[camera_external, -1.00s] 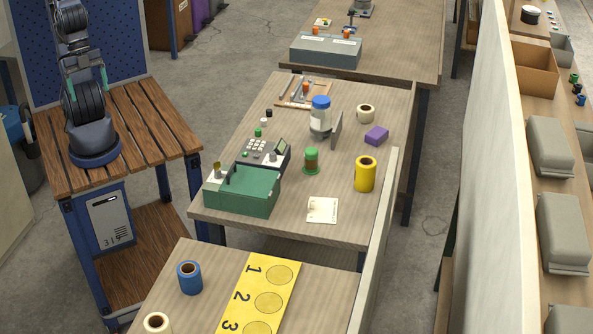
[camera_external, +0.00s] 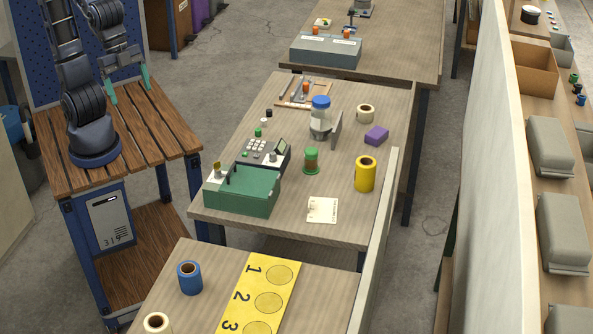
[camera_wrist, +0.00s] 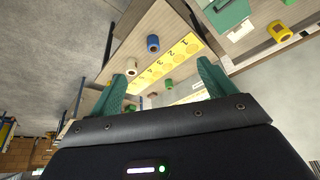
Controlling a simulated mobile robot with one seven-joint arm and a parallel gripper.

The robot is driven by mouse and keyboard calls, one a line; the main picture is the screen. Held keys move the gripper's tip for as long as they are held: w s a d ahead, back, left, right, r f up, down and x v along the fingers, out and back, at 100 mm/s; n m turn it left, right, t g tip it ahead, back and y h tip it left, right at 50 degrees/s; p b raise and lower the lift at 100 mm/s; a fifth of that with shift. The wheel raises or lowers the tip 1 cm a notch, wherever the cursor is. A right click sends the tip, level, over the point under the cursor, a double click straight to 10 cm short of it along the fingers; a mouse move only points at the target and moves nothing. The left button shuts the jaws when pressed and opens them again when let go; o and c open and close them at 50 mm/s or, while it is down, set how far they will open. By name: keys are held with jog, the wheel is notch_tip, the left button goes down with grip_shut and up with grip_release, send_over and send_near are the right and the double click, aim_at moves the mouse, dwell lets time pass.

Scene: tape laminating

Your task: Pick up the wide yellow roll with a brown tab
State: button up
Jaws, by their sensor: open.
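A wide yellow roll (camera_external: 365,176) stands upright near the right edge of the middle table (camera_external: 280,227) in the external view. Its open top shows a brown core; I cannot make out a separate brown tab. The yellow roll also shows at the upper right of the wrist view (camera_wrist: 281,33). My gripper (camera_external: 128,87) has green fingers and is open and empty. It is raised above my wooden-slatted base, far to the left of the yellow roll. In the wrist view my gripper (camera_wrist: 161,72) has its fingers spread wide apart.
A green machine (camera_external: 242,190) stands left. A panel (camera_external: 379,245) rises at the right. The front table holds a blue roll (camera_external: 190,278) and a numbered yellow strip (camera_external: 283,272).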

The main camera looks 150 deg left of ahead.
jog(key=w+a+f+n, duration=0.1)
jog(key=w+a+n, duration=0.1)
jog(key=w+a, duration=0.9)
jog(key=n+g+y, duration=0.1)
jog(key=n+y, duration=0.1)
jog(key=n, duration=0.2)
send_over(367, 169)
jog(key=s+d, duration=0.2)
jog(key=s, duration=0.3)
notch_tip(367, 169, down, 24)
jog(key=shift+s+a+x, duration=0.1)
jog(key=shift+a+x, duration=0.05)
jog(key=shift+x, duration=1.8)
jog(key=shift+s+a+x, duration=0.1)
jog(key=shift+a+x, duration=0.1)
jog(key=shift+x, duration=1.7)
jog(key=shift+s+a+x, duration=0.1)
jog(key=shift+a+x, duration=0.05)
jog(key=shift+x, duration=1.8)
jog(key=shift+s+r, duration=0.1)
jog(key=c, duration=1.1)
